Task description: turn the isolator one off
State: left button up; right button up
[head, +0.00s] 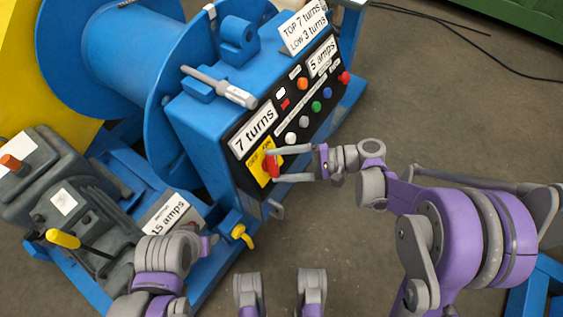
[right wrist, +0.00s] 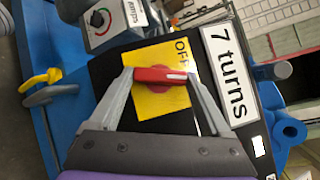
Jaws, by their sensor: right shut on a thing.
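The isolator is a red rotary handle (head: 271,165) on a yellow plate (head: 258,176), low on the black control panel under the "7 turns" label. My right gripper (head: 272,166) has its two grey fingers on either side of the handle and is shut on it. In the right wrist view the red handle (right wrist: 160,74) lies level between the fingertips, its white mark at the right end. The word "OFF" (right wrist: 182,48) shows on the yellow plate (right wrist: 152,104), above that right end.
The blue panel box (head: 208,125) carries several coloured buttons and a grey-and-white handled tool (head: 220,87) on top. A yellow hooked part (head: 243,236) is at its lower corner. A grey machine with a yellow-knobbed lever (head: 63,239) stands at left. Open floor lies right.

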jog(key=n+h+p, duration=0.1)
jog(key=n+p, duration=0.1)
jog(key=n, duration=0.1)
jog(key=r+n+g+h+p, duration=0.1)
jog(key=n+h+p, duration=0.1)
jog(key=n, duration=0.1)
jog(key=shift+a, duration=0.15)
jog(key=n+h+p, duration=0.2)
jog(key=n, duration=0.1)
jog(key=shift+a+r, duration=0.1)
pick_arm(q)
notch_tip(320, 180, up, 10)
jog(key=p, duration=0.1)
jog(key=shift+s+p, duration=0.35)
pick_arm(e)
jog(key=shift+a+n+h, duration=0.1)
jog(key=shift+n+h, duration=0.9)
jog(key=shift+n, duration=0.1)
jog(key=o, duration=1.2)
pick_arm(q)
jog(key=shift+r+p, duration=0.9)
pick_arm(e)
jog(key=v, duration=1)
jog(key=shift+s+d+r, duration=0.1)
jog(key=shift+d+r, duration=0.15)
jog(key=shift+r, duration=0.1)
